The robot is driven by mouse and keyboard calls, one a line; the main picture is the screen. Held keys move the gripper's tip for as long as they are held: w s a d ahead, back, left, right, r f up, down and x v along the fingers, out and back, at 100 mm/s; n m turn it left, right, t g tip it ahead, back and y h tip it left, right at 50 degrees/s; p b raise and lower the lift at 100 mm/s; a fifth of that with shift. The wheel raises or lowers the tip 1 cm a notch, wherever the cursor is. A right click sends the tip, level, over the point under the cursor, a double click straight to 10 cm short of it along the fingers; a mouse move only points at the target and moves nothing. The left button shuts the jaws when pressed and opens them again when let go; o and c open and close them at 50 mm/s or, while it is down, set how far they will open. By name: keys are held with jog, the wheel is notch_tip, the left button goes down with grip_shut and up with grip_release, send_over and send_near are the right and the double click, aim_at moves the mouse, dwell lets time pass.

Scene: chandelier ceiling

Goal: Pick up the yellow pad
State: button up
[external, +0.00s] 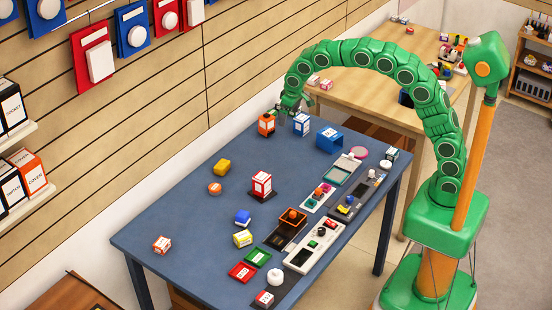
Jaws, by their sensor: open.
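A second yellow item with a white face (242,238) lies nearer the front. My gripper (290,112) is at the end of the green arm, over the far end of the table. It is open and well apart from both yellow items. It hangs close to an orange box (266,124) and a white-and-blue box (301,123); its fingertips are small and partly hard to make out.
An orange round piece (215,188) lies just below the yellow block. A red-and-white box (262,184) stands to its right. A blue holder (329,139) and several device panels (314,246) line the right side. The table's left part is mostly clear.

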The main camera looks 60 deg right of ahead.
jog(key=w+a+f+t, duration=0.1)
jog(key=w+a+f, duration=0.7)
jog(key=w+a, duration=0.25)
jog(key=n+t+y, duration=0.1)
send_near(222, 164)
notch_tip(222, 164, down, 2)
jog(key=shift+w+a+f, duration=0.15)
jog(key=shift+w+f, duration=0.3)
jog(key=shift+f, duration=0.2)
jog(key=shift+w+a+f, duration=0.15)
jog(key=shift+w+f, duration=0.25)
jog(key=shift+f, duration=0.3)
jog(key=shift+d+x, duration=0.1)
jog(key=shift+x, duration=0.9)
jog(key=shift+d+x, duration=0.15)
jog(key=shift+x, duration=0.9)
jog(key=shift+w+f, duration=0.3)
jog(key=shift+f, duration=0.35)
jog(key=shift+c, duration=0.3)
jog(key=c, duration=0.8)
jog(key=shift+c, duration=0.2)
